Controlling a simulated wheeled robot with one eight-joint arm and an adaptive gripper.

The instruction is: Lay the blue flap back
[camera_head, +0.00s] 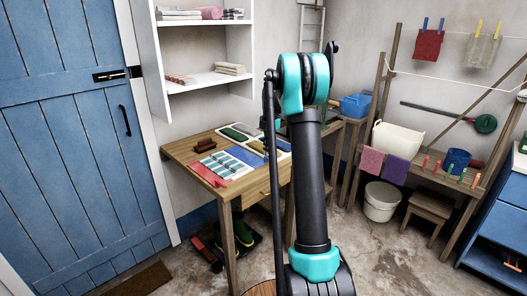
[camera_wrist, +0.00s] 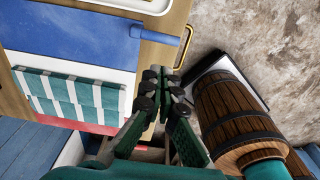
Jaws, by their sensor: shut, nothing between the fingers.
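The blue flap (camera_head: 247,157) is a flat blue panel on the wooden table in the head view. In the wrist view the blue flap (camera_wrist: 70,32) fills the upper left, with a narrow blue tab (camera_wrist: 158,36) that sticks out to the right over the table edge. A white band runs along its lower side. My gripper (camera_wrist: 158,76) is shut and empty, just below and apart from the tab in the wrist picture. The height between them cannot be told. In the head view my arm hides the gripper.
A green-and-white striped cloth (camera_wrist: 72,95) lies beside the flap, with a red panel (camera_head: 207,173) beyond. Brown brushes (camera_head: 205,145) and a green piece (camera_head: 233,134) are on the table (camera_head: 181,150). A drawer handle (camera_wrist: 184,48) juts from the table front.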

